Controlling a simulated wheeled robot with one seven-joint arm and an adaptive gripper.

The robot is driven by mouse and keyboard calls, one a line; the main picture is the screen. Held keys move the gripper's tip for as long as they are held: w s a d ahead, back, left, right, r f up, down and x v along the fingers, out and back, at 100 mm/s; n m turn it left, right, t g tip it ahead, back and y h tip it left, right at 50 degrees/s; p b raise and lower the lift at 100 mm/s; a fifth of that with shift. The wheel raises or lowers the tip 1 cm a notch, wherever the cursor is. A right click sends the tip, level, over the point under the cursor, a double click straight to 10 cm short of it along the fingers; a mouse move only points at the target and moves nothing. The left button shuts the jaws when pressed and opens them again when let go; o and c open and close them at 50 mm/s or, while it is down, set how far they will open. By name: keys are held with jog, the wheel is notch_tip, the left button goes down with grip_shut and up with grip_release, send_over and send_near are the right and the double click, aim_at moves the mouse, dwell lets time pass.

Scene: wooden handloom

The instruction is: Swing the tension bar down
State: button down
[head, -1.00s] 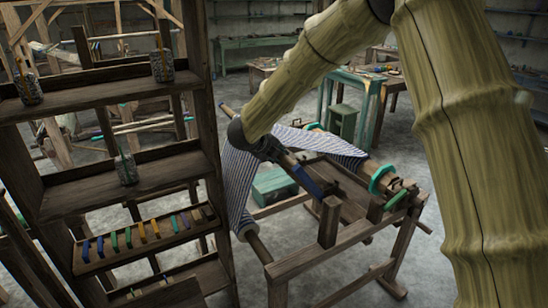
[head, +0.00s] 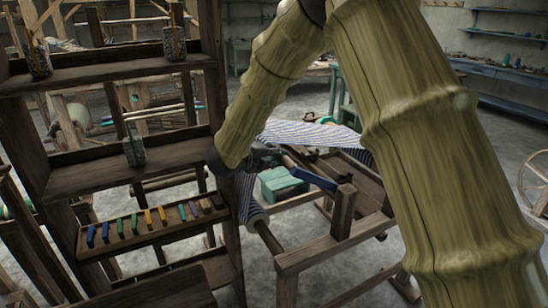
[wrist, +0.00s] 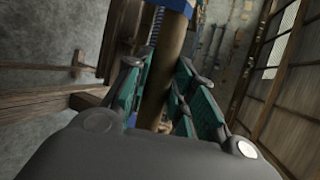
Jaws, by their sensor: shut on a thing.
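The tension bar, a round wooden bar with a blue section (head: 313,178), slants over the near side of the loom in the head view. In the wrist view the brown bar (wrist: 164,72) runs up between the teal finger pads, with blue at the top edge. My gripper (wrist: 168,92) is shut on the bar. In the head view my gripper (head: 264,156) is at the bar's upper left end, partly hidden by my arm. The loom's wooden frame (head: 322,248) and striped cloth (head: 312,134) are around and behind the bar.
A wooden shelf unit (head: 130,178) with jars and a row of coloured pieces stands close on the left of my arm. A teal box (head: 281,186) is behind the loom's near end. A wooden post (head: 343,212) rises beside the bar. Grey floor is open at the right.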

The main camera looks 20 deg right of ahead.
jog(key=shift+a+f, duration=0.1)
jog(key=shift+f, duration=0.1)
jog(key=c, duration=1.2)
grip_release()
jog(key=shift+a, duration=0.1)
jog(key=shift+r, duration=0.1)
jog(key=v, duration=1.2)
